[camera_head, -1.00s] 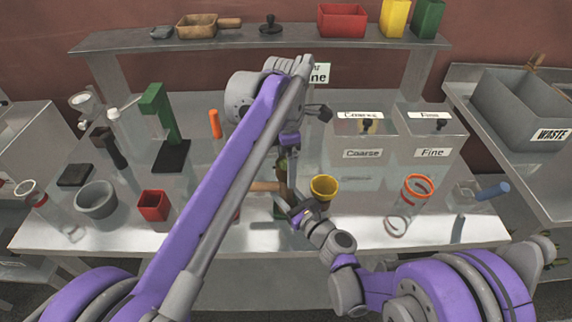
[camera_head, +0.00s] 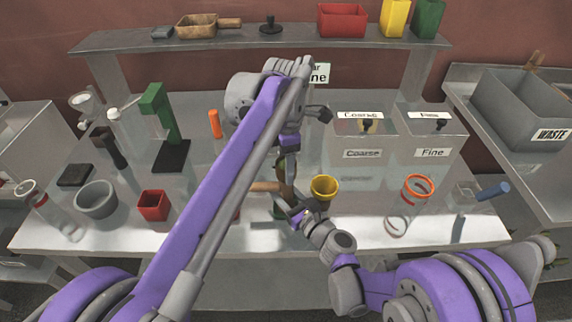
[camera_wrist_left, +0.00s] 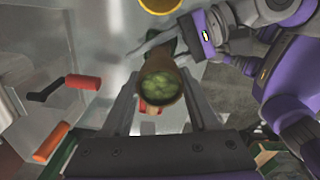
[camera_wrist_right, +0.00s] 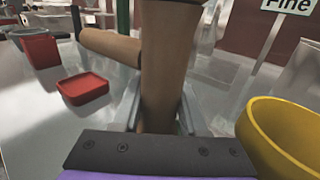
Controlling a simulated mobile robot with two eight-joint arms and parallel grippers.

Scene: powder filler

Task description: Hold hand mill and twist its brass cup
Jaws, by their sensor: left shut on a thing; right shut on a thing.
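The hand mill is a brown upright cylinder (camera_wrist_left: 160,85) with green contents in its open top, seen from above in the left wrist view. My left gripper (camera_wrist_left: 160,108) is shut on its upper part. The mill's brown body (camera_wrist_right: 167,60) also stands close up in the right wrist view, between the fingers of my right gripper (camera_wrist_right: 160,112), shut on its lower part. In the head view the mill (camera_head: 286,178) is partly hidden by my left arm. I cannot make out a separate brass cup at the mill's lower end.
A yellow cup (camera_head: 324,187) stands just right of the mill, close to my right gripper. A wooden handle-like piece (camera_wrist_right: 110,46), a red tray (camera_wrist_right: 84,88) and a red box (camera_head: 152,205) are to the left. An orange-rimmed jar (camera_head: 419,188) and labelled bins (camera_head: 362,154) are right.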

